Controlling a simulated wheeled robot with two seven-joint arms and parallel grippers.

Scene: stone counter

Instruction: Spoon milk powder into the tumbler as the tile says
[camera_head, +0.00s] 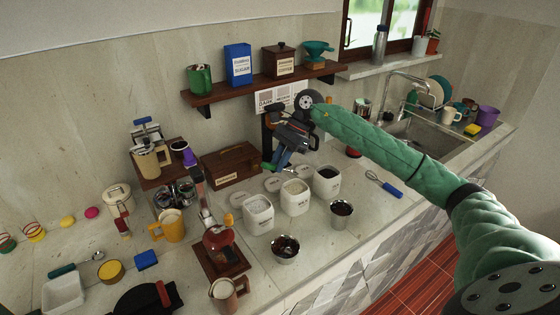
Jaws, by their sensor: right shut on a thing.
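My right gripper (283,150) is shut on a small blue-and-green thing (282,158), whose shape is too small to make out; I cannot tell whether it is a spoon. It hangs above and behind the row of white canisters. A metal cup (342,216) with dark contents stands in front of the right canister. I cannot tell which vessel is the tumbler. A printed sign (272,97) on the wall is partly covered by my arm. My left gripper is not in view.
A metal bowl (285,252) with dark contents stands near the front edge. A blue-handled whisk (385,184) lies right. A wooden box (230,164), orange mug (170,226) and red device (218,240) crowd the left. A shelf (262,86) hangs above; the sink (412,128) is right.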

